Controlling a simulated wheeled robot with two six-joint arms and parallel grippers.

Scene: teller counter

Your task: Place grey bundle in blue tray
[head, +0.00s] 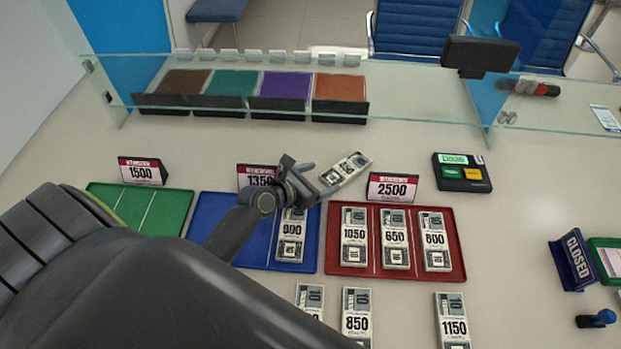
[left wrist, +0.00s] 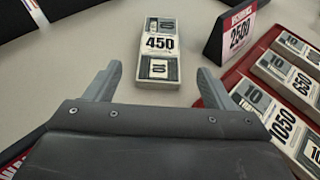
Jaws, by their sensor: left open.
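A grey-white bundle marked 450 (head: 346,168) lies on the counter behind the trays, at a slant. In the left wrist view the 450 bundle (left wrist: 160,46) lies just beyond my fingertips, roughly between their lines. My left gripper (head: 322,178) is open and empty; it also shows in the left wrist view (left wrist: 158,74). The blue tray (head: 208,212) is left of centre, partly covered by my left arm. A bundle marked 900 (head: 291,240) lies at its right side. My right gripper is not in view.
The red tray (head: 375,274) holds bundles 1050, 650 and 800. The green tray (head: 165,213) looks empty where visible. Signs 1350 (head: 255,177) and 2500 (head: 392,187) stand near the gripper. More bundles, including 850 (head: 356,315) and 1150 (head: 453,320), lie in front. A glass screen (head: 420,100) stands behind.

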